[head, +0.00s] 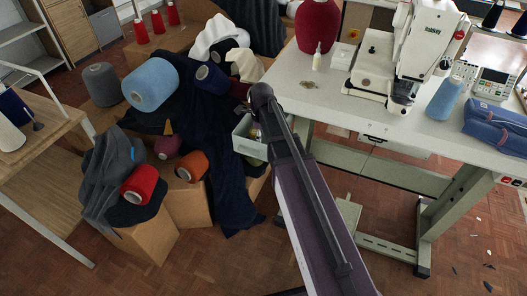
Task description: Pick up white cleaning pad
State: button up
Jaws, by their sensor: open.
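A small white block-like thing (342,56) lies on the pale work table (318,99), between a small clear bottle and the sewing machine. It looks like the white cleaning pad, but it is too small to be sure. Nothing is seen touching it from above. My gripper cannot be made out in the head view. A long dark and purple part, probably mine, rises from the bottom middle to the table's left edge.
A white sewing machine (422,45) stands right of the pad. A small bottle (317,57) and red yarn cone (318,27) stand left of it. A blue pouch (496,127) lies at right. Yarn cones, cloth and boxes (148,237) crowd the floor left.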

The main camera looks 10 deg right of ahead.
jog(key=shift+f+b, duration=2.6)
jog(key=shift+b, duration=0.05)
jog(key=c, duration=0.6)
